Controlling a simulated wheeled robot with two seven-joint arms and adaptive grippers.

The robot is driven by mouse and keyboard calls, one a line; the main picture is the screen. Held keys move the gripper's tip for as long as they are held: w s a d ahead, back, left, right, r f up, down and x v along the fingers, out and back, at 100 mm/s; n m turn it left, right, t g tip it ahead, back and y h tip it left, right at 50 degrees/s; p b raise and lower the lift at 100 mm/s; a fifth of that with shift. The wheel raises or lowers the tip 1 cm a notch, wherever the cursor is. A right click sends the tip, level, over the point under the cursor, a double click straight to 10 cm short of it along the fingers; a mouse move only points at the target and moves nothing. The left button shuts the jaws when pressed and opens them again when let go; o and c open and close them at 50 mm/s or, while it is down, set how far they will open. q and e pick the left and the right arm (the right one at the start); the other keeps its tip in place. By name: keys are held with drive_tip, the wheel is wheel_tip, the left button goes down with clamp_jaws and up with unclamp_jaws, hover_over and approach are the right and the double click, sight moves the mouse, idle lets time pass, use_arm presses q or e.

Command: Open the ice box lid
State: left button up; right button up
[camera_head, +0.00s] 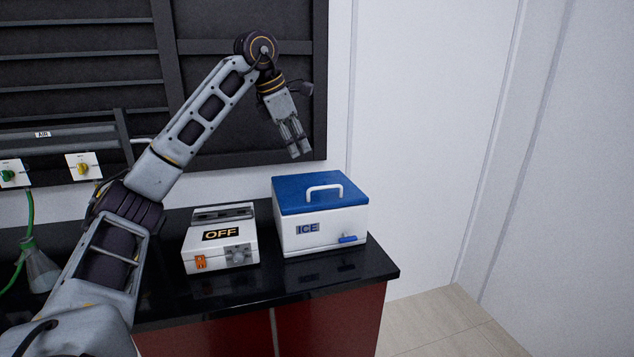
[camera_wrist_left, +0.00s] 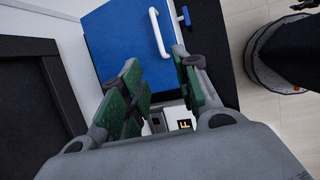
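The ice box (camera_head: 322,235) is a white box marked ICE on the black counter near its right end. Its blue lid (camera_head: 300,192) with a white arched handle (camera_head: 324,189) lies closed on top. My left gripper (camera_head: 297,148) hangs in the air above the lid, a little to its left, pointing down, not touching it. In the left wrist view the green-padded fingers (camera_wrist_left: 158,85) stand apart with nothing between them. The blue lid (camera_wrist_left: 120,45) and white handle (camera_wrist_left: 157,33) show beyond the fingertips. My right gripper is not in view.
A white device marked OFF (camera_head: 220,242) stands just left of the ice box. A glass flask (camera_head: 41,270) with a green tube is at far left. A dark framed panel (camera_head: 240,120) is on the wall behind. The counter (camera_head: 345,268) ends right of the box.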

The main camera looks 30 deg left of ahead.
use_arm(q)
drive_tip(key=b, duration=0.1)
approach(315, 188)
wheel_tip(315, 188, down, 2)
drive_tip(key=w, duration=0.2)
drive_tip(key=x, duration=0.4)
drive_tip(key=shift+s+d+b, duration=0.2)
drive_tip(key=shift+b, duration=0.2)
drive_tip(key=shift+w+f, duration=0.3)
drive_tip(key=shift+f, duration=0.35)
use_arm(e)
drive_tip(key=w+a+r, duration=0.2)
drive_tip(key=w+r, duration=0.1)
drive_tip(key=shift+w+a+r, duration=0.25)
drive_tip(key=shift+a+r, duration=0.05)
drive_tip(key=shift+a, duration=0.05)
use_arm(q)
drive_tip(key=shift+d, duration=0.1)
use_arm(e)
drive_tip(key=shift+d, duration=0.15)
use_arm(q)
clamp_jaws()
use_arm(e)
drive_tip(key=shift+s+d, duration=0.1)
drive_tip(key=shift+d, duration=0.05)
